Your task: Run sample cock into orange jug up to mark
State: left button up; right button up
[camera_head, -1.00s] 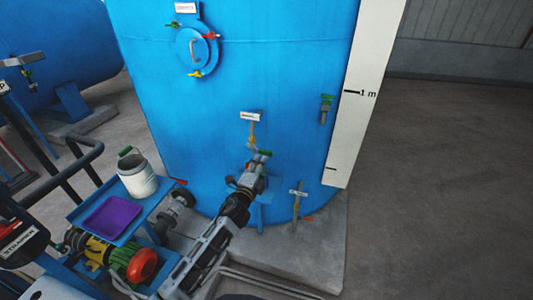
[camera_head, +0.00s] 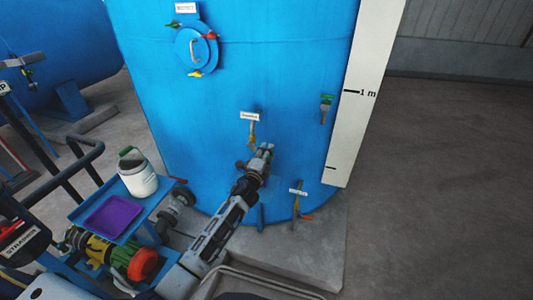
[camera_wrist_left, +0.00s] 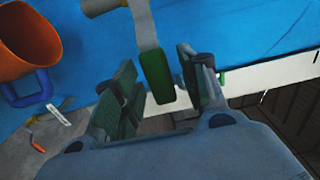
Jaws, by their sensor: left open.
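The sample cock (camera_head: 252,133) is a short brassy pipe under a white label on the big blue tank (camera_head: 240,75). In the left wrist view its green lever (camera_wrist_left: 156,78) hangs from a grey fitting between my finger pads. My left gripper (camera_head: 265,151) is open around that lever; in the left wrist view a gap shows beside the pads (camera_wrist_left: 160,85). The orange jug (camera_wrist_left: 25,40), with a blue handle, is at upper left in the left wrist view, open mouth partly cut off. Its mark and contents are not visible. My right gripper is not in view.
A white can (camera_head: 138,173) and a purple tray (camera_head: 109,216) are on a blue cart at left. A lower cock (camera_head: 297,203) and a green-handled cock (camera_head: 326,108) are on the tank's right side. A tall gauge board (camera_head: 365,90) stands beside it; floor at right is clear.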

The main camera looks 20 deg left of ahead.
pick_arm(q)
jog(key=shift+w, duration=0.25)
grip_shut()
dwell(0.3)
